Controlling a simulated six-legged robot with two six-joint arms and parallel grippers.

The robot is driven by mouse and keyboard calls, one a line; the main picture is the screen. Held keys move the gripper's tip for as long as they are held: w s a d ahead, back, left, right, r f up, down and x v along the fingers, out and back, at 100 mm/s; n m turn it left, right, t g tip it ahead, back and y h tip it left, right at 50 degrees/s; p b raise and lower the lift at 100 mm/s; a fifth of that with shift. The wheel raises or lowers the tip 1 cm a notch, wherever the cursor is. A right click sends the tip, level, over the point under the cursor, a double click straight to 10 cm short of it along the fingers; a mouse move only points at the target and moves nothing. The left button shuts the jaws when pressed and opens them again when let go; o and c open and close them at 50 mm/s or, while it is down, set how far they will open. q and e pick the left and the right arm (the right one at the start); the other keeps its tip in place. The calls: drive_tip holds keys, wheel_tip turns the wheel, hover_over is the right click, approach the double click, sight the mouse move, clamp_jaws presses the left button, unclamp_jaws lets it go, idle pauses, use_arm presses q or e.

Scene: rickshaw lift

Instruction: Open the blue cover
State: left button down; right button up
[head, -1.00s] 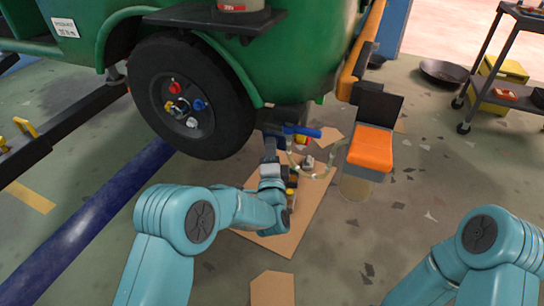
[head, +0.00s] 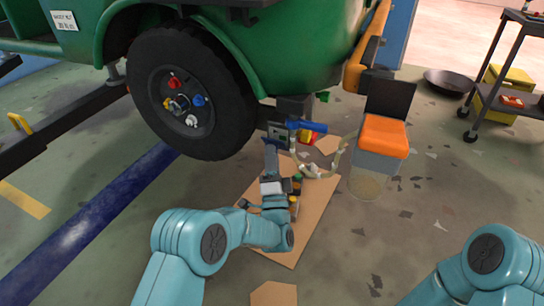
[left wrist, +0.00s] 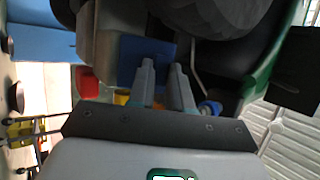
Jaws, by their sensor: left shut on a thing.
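The blue cover (head: 306,126) shows in the head view under the green vehicle, right of the wheel, with red and yellow parts just below it. In the left wrist view, a blue panel (left wrist: 128,62), which looks like the cover, lies at and behind the fingertips. My left gripper (head: 272,145) reaches up to the underside beside the cover. In the left wrist view its fingers (left wrist: 162,70) are closed in at the blue panel; the exact contact is partly hidden. My right gripper is out of view; only my right arm shows.
The wheel (head: 190,95) with coloured caps stands close left of my left gripper. Cardboard (head: 315,208) lies below. A cart (head: 500,75) stands at the far right.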

use_arm(q)
drive_tip(key=c, duration=1)
unclamp_jaws()
drive_tip(key=shift+c, duration=0.2)
